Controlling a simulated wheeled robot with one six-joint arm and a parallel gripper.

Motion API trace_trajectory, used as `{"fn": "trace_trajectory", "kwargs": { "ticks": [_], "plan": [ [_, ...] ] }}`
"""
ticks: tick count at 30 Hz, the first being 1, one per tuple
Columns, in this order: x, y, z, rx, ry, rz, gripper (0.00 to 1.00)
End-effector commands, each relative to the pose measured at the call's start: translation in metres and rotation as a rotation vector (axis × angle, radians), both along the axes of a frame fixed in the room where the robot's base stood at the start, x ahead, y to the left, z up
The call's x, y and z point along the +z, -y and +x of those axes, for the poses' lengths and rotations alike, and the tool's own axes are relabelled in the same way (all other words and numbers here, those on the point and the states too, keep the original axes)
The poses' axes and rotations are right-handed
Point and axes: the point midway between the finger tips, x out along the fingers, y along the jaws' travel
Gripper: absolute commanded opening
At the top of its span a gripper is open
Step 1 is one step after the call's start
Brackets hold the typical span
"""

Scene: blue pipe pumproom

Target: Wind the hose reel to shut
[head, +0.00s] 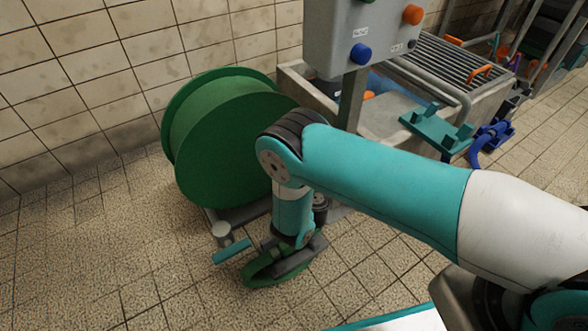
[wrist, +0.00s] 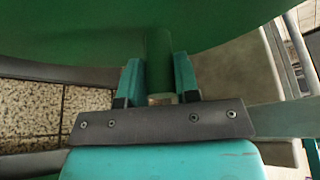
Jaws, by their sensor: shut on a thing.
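The hose reel (head: 225,145) is a large green drum with round side discs, standing low by the tiled wall in the head view. Its green surface (wrist: 230,25) fills the top of the wrist view. A green upright handle (wrist: 158,55) stands between the two teal fingers of my gripper (wrist: 158,76), which is shut on it. The fingers are on the handle's left and right sides. In the head view my arm covers the right part of the reel, and the grip itself cannot be made out.
A grey control box (head: 365,35) with coloured knobs stands on a post right of the reel. Behind it is a trough (head: 400,128) with a metal grate (head: 455,65). A teal bracket (head: 440,130) and blue fitting (head: 490,140) are at right. Tiled floor (head: 80,270) is clear at left.

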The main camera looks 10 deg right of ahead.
Motion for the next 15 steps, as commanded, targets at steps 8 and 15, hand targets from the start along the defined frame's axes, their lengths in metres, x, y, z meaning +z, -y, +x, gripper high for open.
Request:
{"fn": "trace_trajectory", "kwargs": {
  "ticks": [8,15],
  "plan": [
    [0.0017,-0.0009,0.0017,0.0,0.005,0.004,0.55],
    [0.0008,-0.0009,0.0007,0.001,0.002,0.003,0.55]
  ]
}}
